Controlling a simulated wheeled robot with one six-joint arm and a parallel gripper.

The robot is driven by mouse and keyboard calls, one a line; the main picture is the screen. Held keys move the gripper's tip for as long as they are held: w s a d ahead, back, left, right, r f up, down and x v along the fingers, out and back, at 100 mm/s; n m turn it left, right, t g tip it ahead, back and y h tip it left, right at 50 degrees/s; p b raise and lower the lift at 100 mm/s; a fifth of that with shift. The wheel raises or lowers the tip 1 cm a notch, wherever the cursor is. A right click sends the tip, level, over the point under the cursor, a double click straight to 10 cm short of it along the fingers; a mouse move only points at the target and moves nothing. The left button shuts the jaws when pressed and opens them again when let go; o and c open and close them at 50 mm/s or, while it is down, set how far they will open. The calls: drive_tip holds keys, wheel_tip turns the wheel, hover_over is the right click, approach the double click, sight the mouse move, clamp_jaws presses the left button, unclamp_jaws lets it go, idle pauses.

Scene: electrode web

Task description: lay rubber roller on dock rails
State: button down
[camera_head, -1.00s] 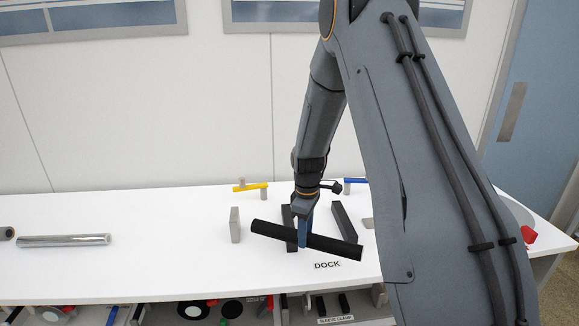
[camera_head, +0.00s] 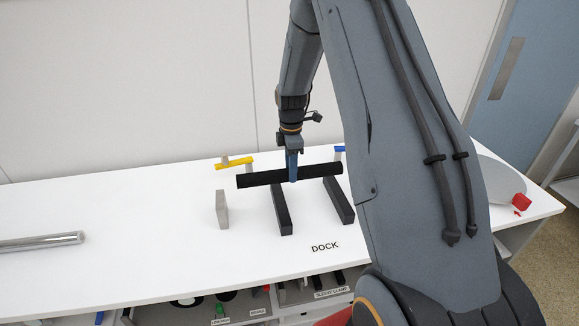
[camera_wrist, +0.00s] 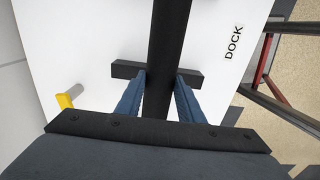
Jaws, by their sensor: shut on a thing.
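The black rubber roller (camera_head: 260,179) is held level across the far part of the two dark dock rails (camera_head: 282,212). My gripper (camera_head: 292,178) is shut on the roller near its middle, pointing down. In the wrist view the roller (camera_wrist: 168,45) runs between the two blue fingers (camera_wrist: 161,80), and one rail (camera_wrist: 125,69) crosses beneath it at about a right angle. I cannot tell whether the roller touches the rails or hangs just above them. The DOCK label (camera_head: 324,246) lies in front of the rails.
A grey upright block (camera_head: 222,209) stands left of the rails. A metal roller (camera_head: 40,242) lies at far left. A red piece (camera_head: 521,200) is at far right. The white table (camera_head: 150,225) is clear at centre-left.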

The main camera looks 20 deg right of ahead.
wheel_tip(320, 180, down, 8)
drive_tip(key=b, duration=0.4)
drive_tip(key=shift+f, duration=0.45)
idle(0.7)
drive_tip(key=shift+c, duration=0.8)
unclamp_jaws()
drive_tip(key=shift+f, duration=0.1)
drive_tip(key=shift+o, duration=0.8)
drive_tip(key=shift+r+p, duration=2.45)
drive_tip(key=shift+r, duration=2.6)
